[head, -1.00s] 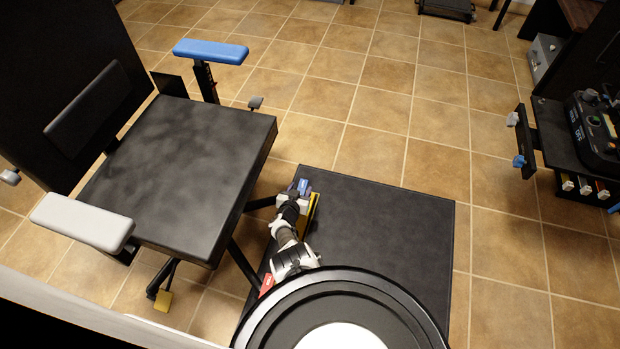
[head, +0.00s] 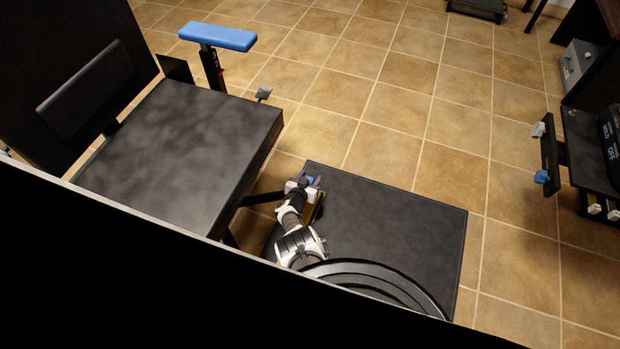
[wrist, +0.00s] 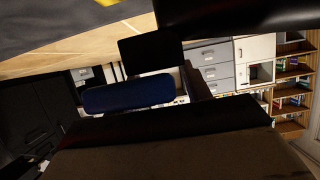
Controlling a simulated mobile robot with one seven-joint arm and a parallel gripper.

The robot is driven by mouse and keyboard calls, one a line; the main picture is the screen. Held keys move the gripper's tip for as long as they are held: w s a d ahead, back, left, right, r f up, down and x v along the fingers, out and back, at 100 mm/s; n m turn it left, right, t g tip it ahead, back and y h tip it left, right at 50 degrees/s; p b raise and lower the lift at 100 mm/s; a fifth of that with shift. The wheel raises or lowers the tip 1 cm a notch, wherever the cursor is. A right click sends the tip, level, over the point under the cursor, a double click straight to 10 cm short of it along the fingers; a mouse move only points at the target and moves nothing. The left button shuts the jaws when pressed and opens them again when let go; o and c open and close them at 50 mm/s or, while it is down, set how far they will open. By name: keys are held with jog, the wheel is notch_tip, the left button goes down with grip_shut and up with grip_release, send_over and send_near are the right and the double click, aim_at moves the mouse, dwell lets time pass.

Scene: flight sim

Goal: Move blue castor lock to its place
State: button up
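A small dull-blue piece (head: 314,181) shows at the tip of my gripper (head: 304,184) in the head view, low beside the seat. It may be the blue castor lock, but it is too small to be sure. The fingers are hard to make out, so whether they grip it is unclear. A yellow part (head: 319,205) lies just below it, partly behind my arm. In the wrist view a dark blue rounded bar (wrist: 128,95) crosses the middle left; I cannot tell if it is the lock or an armrest. No fingers are clear there.
The black seat (head: 185,145) with a blue armrest (head: 218,37) stands left of my arm. A dark mat (head: 395,220) lies under and right of the arm. A panel with a blue knob (head: 541,177) is at right. Tiled floor (head: 400,105) between is clear.

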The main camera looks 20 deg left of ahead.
jog(key=c, duration=0.8)
jog(key=shift+w+g+p, duration=0.15)
jog(key=shift+g+p, duration=0.4)
jog(key=shift+g, duration=0.05)
jog(key=shift+w+d+f+g, duration=0.1)
jog(key=shift+f+g, duration=0.2)
jog(key=shift+g, duration=0.4)
jog(key=shift+f+g+p, duration=0.3)
jog(key=shift+f+g, duration=0.2)
jog(key=shift+g, duration=0.6)
jog(key=o, duration=1)
jog(key=shift+c, duration=0.2)
jog(key=shift+s, duration=0.2)
